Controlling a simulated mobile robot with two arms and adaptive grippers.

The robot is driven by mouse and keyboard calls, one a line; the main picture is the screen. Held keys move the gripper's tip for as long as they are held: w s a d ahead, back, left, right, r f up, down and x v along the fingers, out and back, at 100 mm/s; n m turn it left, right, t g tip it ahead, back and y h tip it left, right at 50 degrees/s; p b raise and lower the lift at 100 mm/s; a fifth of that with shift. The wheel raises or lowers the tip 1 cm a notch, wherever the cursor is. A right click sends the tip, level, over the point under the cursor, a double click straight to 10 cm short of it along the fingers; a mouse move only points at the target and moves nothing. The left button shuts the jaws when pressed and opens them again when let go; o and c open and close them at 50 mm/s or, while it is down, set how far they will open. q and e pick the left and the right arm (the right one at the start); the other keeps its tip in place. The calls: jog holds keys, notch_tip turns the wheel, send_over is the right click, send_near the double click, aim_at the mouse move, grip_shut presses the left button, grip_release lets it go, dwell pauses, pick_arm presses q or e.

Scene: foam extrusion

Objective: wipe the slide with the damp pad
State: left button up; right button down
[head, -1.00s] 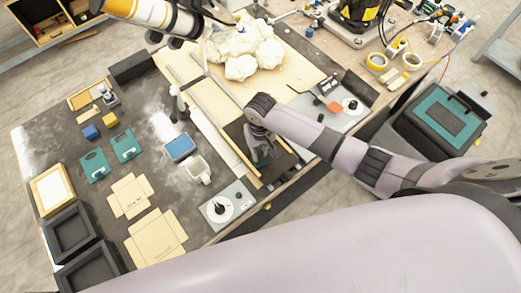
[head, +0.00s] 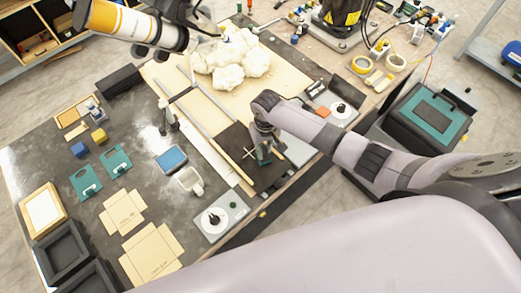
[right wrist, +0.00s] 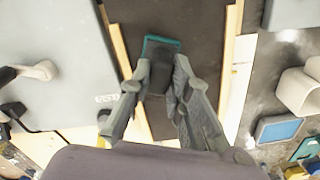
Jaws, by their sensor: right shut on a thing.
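The slide (head: 233,137) is a dark flat board between pale wooden rails, at the table's front edge in the head view. In the right wrist view its dark surface (right wrist: 190,22) runs up the middle. My right gripper (head: 262,158) is over the slide's right part. Its fingers (right wrist: 160,90) are shut on the damp pad (right wrist: 161,42), a dark block with a teal edge. The pad lies over the slide; whether it touches the surface I cannot tell. Thin pale crossed marks show on the slide beside the gripper. My left gripper is not in view.
Grey control boxes with knobs stand on both sides of the slide, left (head: 221,215) and right (head: 337,112). A white cup (head: 190,181) and a blue-topped tray (head: 171,159) are to the left. White foam lumps (head: 230,62) lie behind, below an orange and white arm (head: 125,20).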

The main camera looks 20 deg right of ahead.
jog(key=shift+w+d, duration=0.2)
jog(key=shift+d, duration=0.65)
jog(key=shift+a, duration=0.1)
jog(key=shift+s+a+f, duration=0.1)
jog(key=shift+s+a, duration=0.2)
jog(key=shift+a, duration=0.25)
jog(key=shift+s+a+f, duration=0.1)
jog(key=shift+s+a, duration=0.15)
jog(key=shift+a, duration=0.3)
jog(key=shift+s+a+r, duration=0.1)
jog(key=shift+s+a, duration=0.1)
jog(key=shift+a, duration=0.6)
jog(key=shift+s+a+r, duration=0.1)
jog(key=shift+s+a, duration=0.1)
jog(key=shift+a, duration=0.55)
